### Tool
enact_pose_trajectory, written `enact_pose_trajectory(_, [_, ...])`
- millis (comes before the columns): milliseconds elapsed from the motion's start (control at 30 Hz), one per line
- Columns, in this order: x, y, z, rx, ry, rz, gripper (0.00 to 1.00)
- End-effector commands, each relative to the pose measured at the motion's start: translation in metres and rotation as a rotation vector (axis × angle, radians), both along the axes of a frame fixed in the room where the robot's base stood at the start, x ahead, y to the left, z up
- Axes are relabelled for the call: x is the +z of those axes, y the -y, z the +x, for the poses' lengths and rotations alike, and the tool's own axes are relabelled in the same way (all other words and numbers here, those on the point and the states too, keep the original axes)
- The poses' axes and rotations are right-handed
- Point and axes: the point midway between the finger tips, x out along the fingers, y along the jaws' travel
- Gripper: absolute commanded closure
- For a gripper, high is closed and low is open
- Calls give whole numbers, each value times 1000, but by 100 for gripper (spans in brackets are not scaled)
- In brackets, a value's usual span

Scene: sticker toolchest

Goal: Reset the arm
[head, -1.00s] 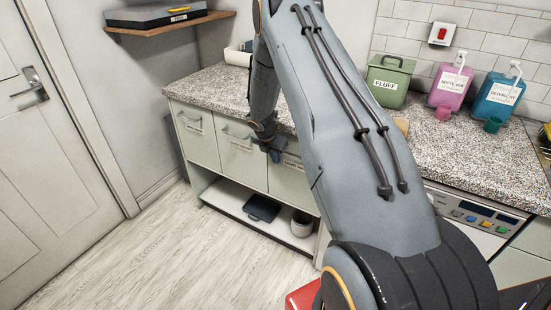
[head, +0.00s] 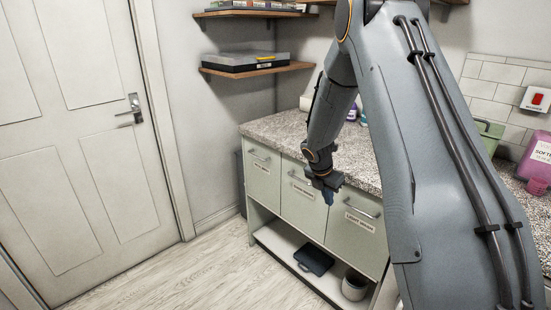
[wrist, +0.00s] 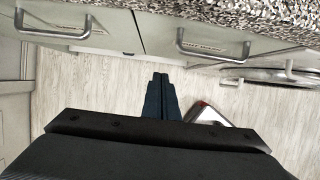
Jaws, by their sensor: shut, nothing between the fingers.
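My arm crosses the right half of the head view, and its end hangs in front of the pale green cabinet (head: 357,243). My gripper (head: 329,199) points down, near the labelled drawer fronts and just below the worktop edge. In the wrist view the two dark blue fingers (wrist: 160,78) lie together with nothing between them. Drawer handles (wrist: 213,48) show just beyond the fingers in that view. I cannot tell from the head view how wide the gap to the cabinet is.
The speckled worktop (head: 280,128) runs above the cabinet. A white door (head: 75,150) stands at left. The floor (head: 190,275) before it is clear.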

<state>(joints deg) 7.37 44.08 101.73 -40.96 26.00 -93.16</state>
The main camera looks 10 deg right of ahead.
Motion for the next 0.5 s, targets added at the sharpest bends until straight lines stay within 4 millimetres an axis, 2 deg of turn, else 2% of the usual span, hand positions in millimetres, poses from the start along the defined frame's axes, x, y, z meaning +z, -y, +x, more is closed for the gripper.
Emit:
enact_pose_trajectory(167, [18, -16, -22, -160, 40, 57, 100])
enact_pose_trajectory(267, [39, -36, -53, -387, 89, 133, 100])
enact_pose_trajectory(500, [83, -90, -153, -1060, 192, 321, 100])
